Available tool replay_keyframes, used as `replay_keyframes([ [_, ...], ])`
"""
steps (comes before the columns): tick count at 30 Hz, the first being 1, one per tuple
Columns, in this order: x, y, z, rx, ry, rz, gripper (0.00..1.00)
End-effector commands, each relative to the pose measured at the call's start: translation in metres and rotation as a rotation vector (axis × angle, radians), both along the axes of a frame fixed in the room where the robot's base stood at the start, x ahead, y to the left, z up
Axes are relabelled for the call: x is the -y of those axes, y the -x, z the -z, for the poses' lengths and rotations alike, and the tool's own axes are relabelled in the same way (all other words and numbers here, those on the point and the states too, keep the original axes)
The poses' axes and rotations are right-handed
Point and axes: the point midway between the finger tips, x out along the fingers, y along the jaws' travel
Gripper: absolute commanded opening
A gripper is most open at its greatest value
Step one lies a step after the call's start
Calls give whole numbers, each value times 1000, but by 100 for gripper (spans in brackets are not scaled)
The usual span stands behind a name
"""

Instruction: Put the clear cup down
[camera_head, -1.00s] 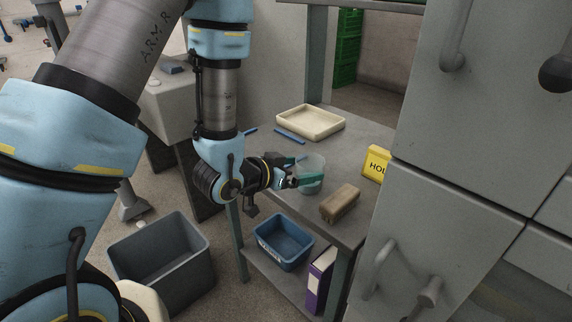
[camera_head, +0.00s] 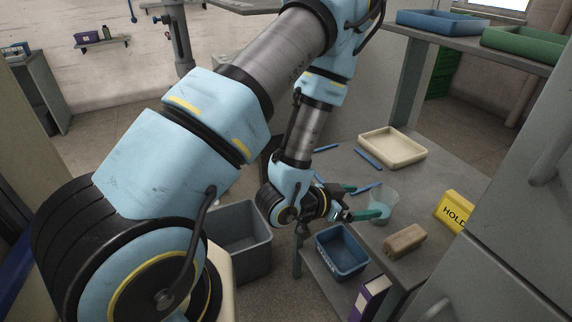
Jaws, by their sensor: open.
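The clear cup (camera_head: 383,203) stands upright on the grey table (camera_head: 424,180), near its front left edge. It is see-through and looks faintly greenish. My gripper (camera_head: 366,201) is open at the left side of the cup. Its green fingers point right, one towards the far side and one in front of the cup's lower part. I cannot tell whether either finger touches the cup.
A brown block (camera_head: 404,241) and a yellow HOLD sign (camera_head: 454,211) stand right of the cup. A cream tray (camera_head: 392,147) and several blue sticks (camera_head: 368,159) lie behind it. A blue bin (camera_head: 342,251) and purple binder (camera_head: 369,298) are below. A grey cabinet (camera_head: 520,200) closes the right.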

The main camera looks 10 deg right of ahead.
Motion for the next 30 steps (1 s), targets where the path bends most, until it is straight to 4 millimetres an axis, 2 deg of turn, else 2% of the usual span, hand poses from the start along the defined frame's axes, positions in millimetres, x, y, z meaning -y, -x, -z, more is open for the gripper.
replay_keyframes([
  [2, 0, -1, 0, 1, -2, -3, 100],
  [5, -5, -15, -2, 3, -34, -34, 100],
  [8, -21, -47, -7, -1, -114, -118, 100],
  [11, -54, -89, -16, -28, -234, -253, 100],
  [12, -72, -105, -22, -50, -284, -317, 100],
  [14, -102, -124, -30, -91, -358, -409, 100],
  [15, -123, -135, -36, -124, -402, -473, 100],
  [18, -178, -149, -54, -229, -504, -631, 100],
  [21, -231, -146, -76, -359, -585, -779, 100],
  [24, -277, -130, -98, -504, -642, -910, 100],
  [27, -308, -106, -118, -641, -677, -1003, 100],
  [30, -326, -85, -133, -746, -694, -1061, 100],
])
